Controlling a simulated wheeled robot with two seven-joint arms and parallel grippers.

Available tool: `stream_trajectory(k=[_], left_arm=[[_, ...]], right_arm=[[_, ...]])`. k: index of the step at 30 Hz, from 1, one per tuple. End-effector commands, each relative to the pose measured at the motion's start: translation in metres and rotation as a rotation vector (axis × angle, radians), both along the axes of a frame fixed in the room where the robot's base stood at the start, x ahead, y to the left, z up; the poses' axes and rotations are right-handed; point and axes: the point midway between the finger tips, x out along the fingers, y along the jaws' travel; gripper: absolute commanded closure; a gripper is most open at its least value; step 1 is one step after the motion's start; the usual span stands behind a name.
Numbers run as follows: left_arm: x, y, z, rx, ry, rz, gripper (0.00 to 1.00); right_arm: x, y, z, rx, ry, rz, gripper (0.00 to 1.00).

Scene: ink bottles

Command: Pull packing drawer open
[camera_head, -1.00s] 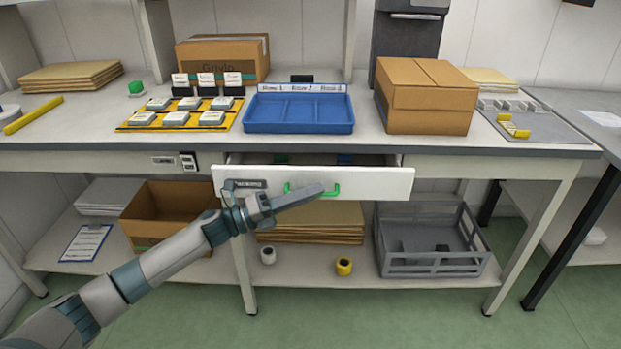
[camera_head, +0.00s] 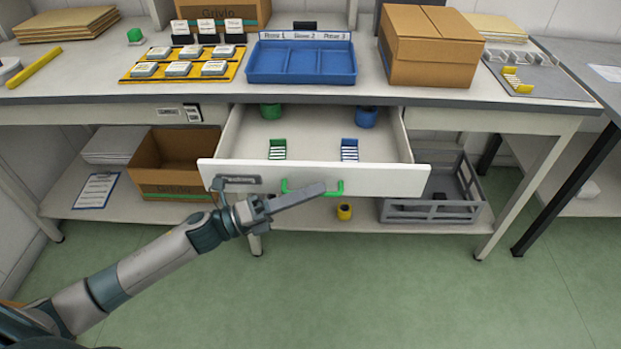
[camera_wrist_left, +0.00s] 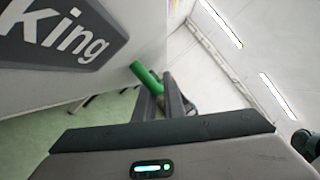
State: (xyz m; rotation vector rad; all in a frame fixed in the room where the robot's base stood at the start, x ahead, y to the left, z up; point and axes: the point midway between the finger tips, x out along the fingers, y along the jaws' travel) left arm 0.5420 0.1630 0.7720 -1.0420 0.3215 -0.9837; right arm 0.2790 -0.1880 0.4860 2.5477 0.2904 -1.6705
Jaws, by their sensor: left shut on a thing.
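The packing drawer (camera_head: 380,180) is pulled well out from under the workbench, with a white front and a green bar handle (camera_head: 338,188). My left gripper (camera_head: 318,190) is at the drawer front, shut on the green handle. In the left wrist view the green handle (camera_wrist_left: 146,76) runs between the two fingers (camera_wrist_left: 160,95), beside a grey label (camera_wrist_left: 60,38) whose visible letters read "king". The drawer holds a green-striped piece (camera_head: 277,149), a blue-striped piece (camera_head: 349,150), a green round container (camera_head: 271,111) and a blue round container (camera_head: 366,117). My right gripper is not in view.
The bench top carries a blue three-part tray (camera_head: 300,79), a closed cardboard box (camera_head: 430,48) and a yellow board of white blocks (camera_head: 127,79). A grey crate (camera_head: 440,208) and an open cardboard box (camera_head: 172,190) stand on the lower shelf. The green floor in front is clear.

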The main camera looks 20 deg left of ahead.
Motion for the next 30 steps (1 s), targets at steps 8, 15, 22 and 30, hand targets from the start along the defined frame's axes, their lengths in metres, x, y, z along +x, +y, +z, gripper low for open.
stream_trajectory(k=[8, 15, 22, 30], left_arm=[[-0.0016, -0.0003, -0.0008, 0.001, 0.001, 0.001, 1.0], [-0.0013, -0.0003, -0.0008, 0.001, 0.001, 0.001, 0.83], [-0.0013, -0.0003, -0.0004, 0.001, 0.001, 0.001, 0.83], [-0.0041, 0.0037, -0.0021, 0.001, 0.001, 0.001, 0.83]], right_arm=[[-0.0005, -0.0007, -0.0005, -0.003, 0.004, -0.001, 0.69], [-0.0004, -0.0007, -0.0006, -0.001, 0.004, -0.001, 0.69], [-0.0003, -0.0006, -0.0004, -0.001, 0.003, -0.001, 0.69], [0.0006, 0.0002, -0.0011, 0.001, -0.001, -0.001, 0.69]])
